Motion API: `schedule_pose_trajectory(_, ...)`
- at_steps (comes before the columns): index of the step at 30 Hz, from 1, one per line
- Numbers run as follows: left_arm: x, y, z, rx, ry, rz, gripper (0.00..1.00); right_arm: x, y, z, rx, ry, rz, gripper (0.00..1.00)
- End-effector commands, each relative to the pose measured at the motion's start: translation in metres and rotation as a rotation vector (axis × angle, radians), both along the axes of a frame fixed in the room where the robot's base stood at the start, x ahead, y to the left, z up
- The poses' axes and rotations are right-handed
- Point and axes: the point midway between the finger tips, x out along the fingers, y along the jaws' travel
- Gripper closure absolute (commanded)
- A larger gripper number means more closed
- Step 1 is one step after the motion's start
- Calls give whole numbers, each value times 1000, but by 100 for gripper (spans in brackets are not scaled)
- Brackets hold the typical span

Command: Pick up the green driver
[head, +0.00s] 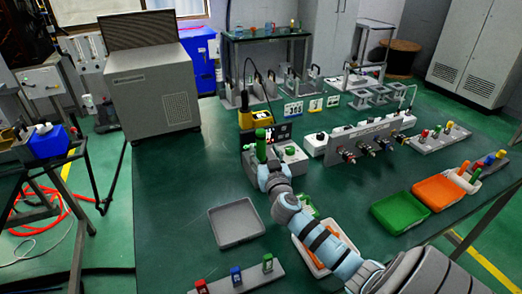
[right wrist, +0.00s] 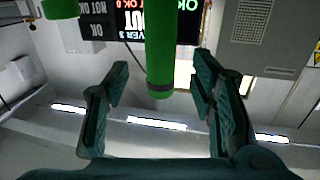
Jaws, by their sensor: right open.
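The green driver (head: 261,146) stands upright near the middle of the table in the head view, just at the end of my right arm. In the right wrist view the green driver (right wrist: 160,45) is a thick green cylinder with a dark band near its end. My right gripper (right wrist: 160,75) is open, with one finger on each side of the driver and visible gaps between. In the head view my right gripper (head: 264,165) is small and partly hidden by its own arm. My left gripper is not in view.
Green (head: 402,211) and orange (head: 437,191) trays lie to the right. A control box (head: 291,159) stands close to the driver. A dark display (right wrist: 120,20) shows beyond it.

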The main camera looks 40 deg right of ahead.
Motion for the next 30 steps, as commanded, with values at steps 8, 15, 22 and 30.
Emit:
schedule_pose_trajectory(8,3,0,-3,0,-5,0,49,40,-22,-2,-1,0,-2,49)
schedule_pose_trajectory(15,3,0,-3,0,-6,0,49,48,-26,-2,0,1,1,49)
schedule_pose_trajectory(22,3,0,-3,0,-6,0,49,48,-26,-2,0,1,0,81)
schedule_pose_trajectory(30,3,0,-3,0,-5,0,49,48,-26,-1,-1,0,1,100)
